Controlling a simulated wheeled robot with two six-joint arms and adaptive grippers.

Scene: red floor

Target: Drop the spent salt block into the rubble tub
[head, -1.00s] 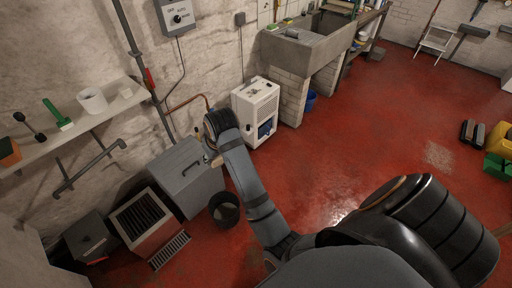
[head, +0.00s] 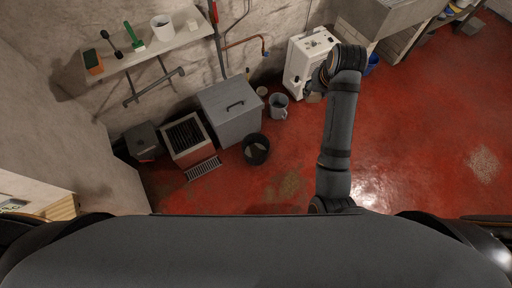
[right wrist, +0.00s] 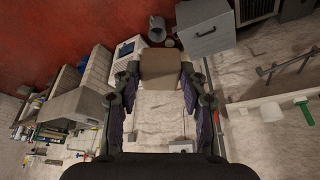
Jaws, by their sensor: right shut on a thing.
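My right gripper (right wrist: 160,75) is shut on a tan block, the salt block (right wrist: 160,66), which sits level between its fingers in the right wrist view. In the head view the right gripper (head: 316,86) is in front of the white machine, and a bit of the block (head: 314,97) shows below it. A black round tub (head: 256,149), likely the rubble tub, stands on the red floor left of and nearer than the gripper. Something grey lies in it. The block is apart from this tub. My left gripper is not in view.
A grey lidded bin (head: 231,111) stands behind the black tub. A grey bucket (head: 279,106) stands between bin and white machine (head: 301,64). A grated box (head: 189,138) is at left. A shelf (head: 160,47) juts from the wall. Red floor is open at right.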

